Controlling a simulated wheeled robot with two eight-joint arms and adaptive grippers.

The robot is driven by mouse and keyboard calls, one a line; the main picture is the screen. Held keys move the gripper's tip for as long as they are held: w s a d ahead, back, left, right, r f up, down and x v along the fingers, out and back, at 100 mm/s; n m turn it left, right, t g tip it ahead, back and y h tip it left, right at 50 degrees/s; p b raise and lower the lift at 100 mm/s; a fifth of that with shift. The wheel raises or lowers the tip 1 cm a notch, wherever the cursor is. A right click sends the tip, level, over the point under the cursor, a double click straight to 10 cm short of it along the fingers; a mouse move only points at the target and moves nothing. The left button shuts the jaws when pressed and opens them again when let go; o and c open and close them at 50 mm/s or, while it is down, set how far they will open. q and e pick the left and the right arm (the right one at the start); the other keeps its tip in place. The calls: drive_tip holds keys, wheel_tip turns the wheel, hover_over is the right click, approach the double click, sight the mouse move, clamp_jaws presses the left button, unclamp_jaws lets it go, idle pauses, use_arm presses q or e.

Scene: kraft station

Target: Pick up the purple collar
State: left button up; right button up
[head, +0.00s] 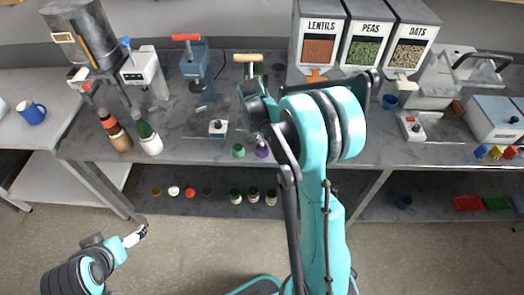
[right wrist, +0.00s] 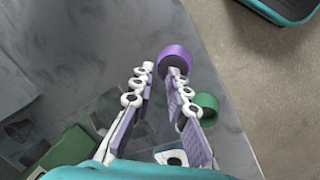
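The purple collar (head: 262,151) is a small ring near the front edge of the grey workbench (head: 190,150). In the right wrist view the purple collar (right wrist: 177,56) is just beyond the tip of the right-hand finger, not between the fingers. I cannot tell whether finger and collar touch. My right gripper (right wrist: 161,71) is open with an empty gap between its fingers. In the head view my right arm hides most of it. My left gripper (head: 136,236) is low at the left, away from the bench; its finger opening is unclear.
A green collar (head: 238,150) stands beside the purple one. Two bottles (head: 148,137) stand farther left on the bench. A small device (head: 218,128) is behind the green collar. Lentil, pea and oat dispensers (head: 363,48) stand at the back. Several small jars (head: 253,195) are on the lower shelf.

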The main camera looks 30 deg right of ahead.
drive_tip(key=f, duration=0.1)
drive_tip(key=f+b, duration=0.1)
drive_tip(key=f, duration=0.2)
drive_tip(key=shift+d+f, duration=0.2)
drive_tip(key=shift+d, duration=0.2)
drive_tip(key=shift+r, duration=0.1)
clamp_jaws()
drive_tip(key=shift+r, duration=0.1)
